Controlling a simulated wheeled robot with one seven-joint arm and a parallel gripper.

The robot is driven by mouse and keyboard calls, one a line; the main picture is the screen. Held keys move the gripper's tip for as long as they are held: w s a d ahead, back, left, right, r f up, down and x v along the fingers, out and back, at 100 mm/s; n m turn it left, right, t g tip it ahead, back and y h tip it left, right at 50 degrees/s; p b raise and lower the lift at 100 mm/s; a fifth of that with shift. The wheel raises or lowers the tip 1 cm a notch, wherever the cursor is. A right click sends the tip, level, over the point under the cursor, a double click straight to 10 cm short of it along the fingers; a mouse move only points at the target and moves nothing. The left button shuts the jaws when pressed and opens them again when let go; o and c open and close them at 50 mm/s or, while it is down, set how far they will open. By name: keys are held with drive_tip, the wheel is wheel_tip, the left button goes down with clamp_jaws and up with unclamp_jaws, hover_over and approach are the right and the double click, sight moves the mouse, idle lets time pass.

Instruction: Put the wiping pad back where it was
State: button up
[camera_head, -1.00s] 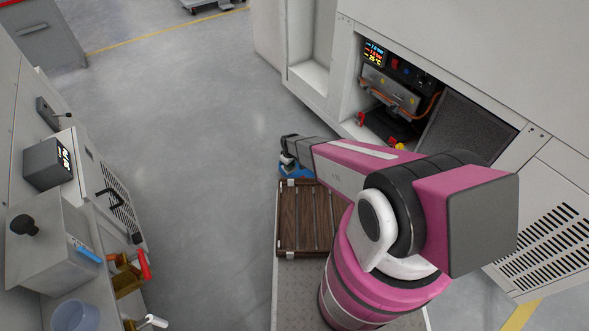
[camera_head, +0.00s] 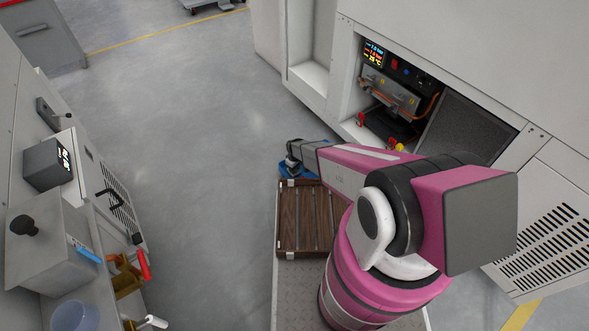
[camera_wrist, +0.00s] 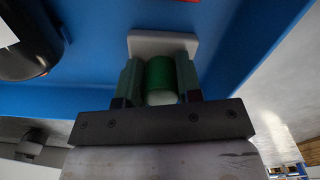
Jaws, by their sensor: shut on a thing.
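The wiping pad (camera_wrist: 178,42) shows in the wrist view as a pale rectangular plate with a green cylindrical grip (camera_wrist: 161,76). My gripper (camera_wrist: 160,80) is shut on the green grip, with one finger at each side. The pale plate is over or against a blue surface (camera_wrist: 100,88); I cannot tell if it touches. In the head view my gripper (camera_head: 293,165) is low over a blue tray (camera_head: 284,171) just beyond a slatted wooden crate. The pad is hidden there by the gripper and arm.
The brown wooden crate (camera_head: 298,252) sits nearer on the platform. A black rounded object (camera_wrist: 25,45) lies on the blue surface in the wrist view. An open cabinet bay (camera_head: 400,95) is at right, a bench with tools (camera_head: 128,275) at left. The grey floor between is clear.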

drive_tip(key=shift+f, duration=0.1)
drive_tip(key=o, duration=1)
drive_tip(key=shift+c, duration=0.2)
wheel_tip(320, 180, up, 12)
drive_tip(key=shift+f, duration=0.15)
drive_tip(key=s+d+r+m, duration=0.3)
drive_tip(key=s+d+r, duration=0.3)
drive_tip(key=r, duration=0.6)
drive_tip(key=s+d+r+m, duration=0.3)
drive_tip(key=s+d+r, duration=0.3)
drive_tip(key=r, duration=0.7)
drive_tip(key=s+d+r+m, duration=0.3)
drive_tip(key=s+d+r, duration=0.3)
drive_tip(key=r, duration=0.6)
drive_tip(key=shift+s+d+r+m, duration=0.2)
drive_tip(key=shift+d+r+m, duration=0.2)
drive_tip(key=shift+d, duration=0.05)
